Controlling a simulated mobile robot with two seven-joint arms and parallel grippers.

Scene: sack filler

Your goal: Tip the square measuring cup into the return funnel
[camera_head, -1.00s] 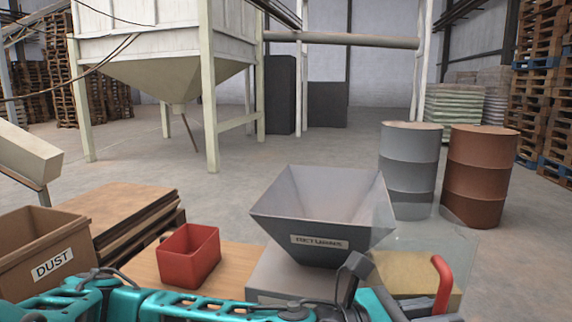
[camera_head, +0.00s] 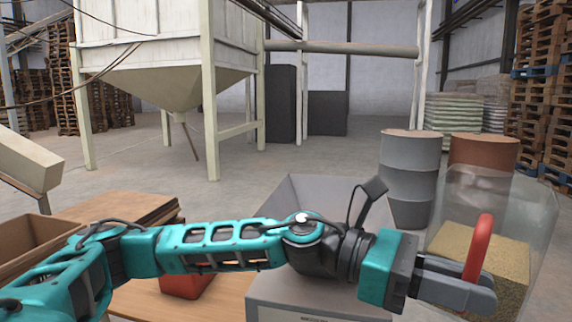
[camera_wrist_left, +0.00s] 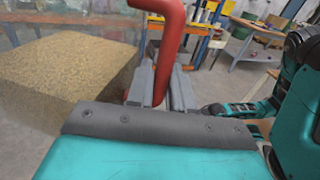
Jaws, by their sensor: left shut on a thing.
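The square measuring cup (camera_head: 545,215) is clear, with a red handle (camera_head: 484,240) and tan grain (camera_head: 485,250) in its lower part. It is at the right of the head view, roughly upright. My left gripper (camera_head: 478,284) is shut on the red handle; the wrist view also shows the handle (camera_wrist_left: 166,55) between the fingers. The grey return funnel (camera_head: 335,188) stands left of the cup, apart from it. My right gripper is not in view.
A red bin (camera_head: 186,284) is partly hidden behind my left arm on the wooden table (camera_head: 135,300). A brown box (camera_head: 28,240) is at the left. A grey drum (camera_head: 410,165) and a rust-coloured drum (camera_head: 482,150) stand behind the cup.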

